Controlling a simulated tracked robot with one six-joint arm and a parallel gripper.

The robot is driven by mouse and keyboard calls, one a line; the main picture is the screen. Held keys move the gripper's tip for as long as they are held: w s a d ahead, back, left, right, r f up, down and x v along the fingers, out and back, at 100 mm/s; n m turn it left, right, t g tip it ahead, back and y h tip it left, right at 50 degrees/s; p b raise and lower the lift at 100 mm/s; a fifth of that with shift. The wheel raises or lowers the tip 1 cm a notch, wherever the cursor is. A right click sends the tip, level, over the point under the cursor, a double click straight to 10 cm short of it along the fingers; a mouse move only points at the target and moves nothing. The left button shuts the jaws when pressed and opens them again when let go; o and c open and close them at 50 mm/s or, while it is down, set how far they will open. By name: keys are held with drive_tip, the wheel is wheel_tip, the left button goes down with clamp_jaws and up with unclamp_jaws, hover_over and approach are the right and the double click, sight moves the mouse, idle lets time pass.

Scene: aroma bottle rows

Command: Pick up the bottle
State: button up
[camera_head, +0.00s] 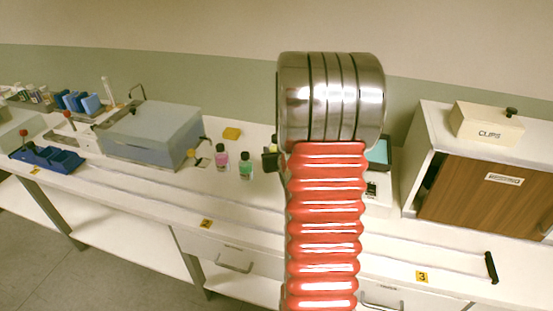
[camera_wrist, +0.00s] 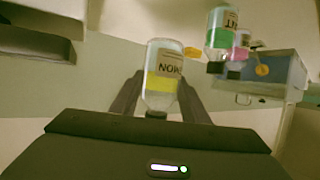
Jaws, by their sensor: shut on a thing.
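In the wrist view a clear bottle (camera_wrist: 161,85) with yellow liquid and a pale label ending in "MON" appears upside down in the picture. My gripper (camera_wrist: 160,92) has its two dark fingers closed on either side of this bottle. In the head view my red ribbed arm and metal joint hide most of the gripper and the held bottle. A bottle with green liquid (camera_head: 246,166) and one with pink liquid (camera_head: 221,158) stand on the bench to the left of my arm. They also show in the wrist view, the green one (camera_wrist: 222,37) in front of the pink one (camera_wrist: 241,48).
A grey-blue box (camera_head: 150,135) stands left of the bottles, with a yellow block (camera_head: 232,133) behind them. A blue tray (camera_head: 45,160) is at the far left. A wooden-front cabinet (camera_head: 490,195) with a clips box (camera_head: 487,127) stands at right. The bench front is mostly clear.

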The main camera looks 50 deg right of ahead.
sight(276, 136)
drive_tip(key=shift+r, duration=0.35)
idle(0.4)
drive_tip(key=shift+r, duration=3)
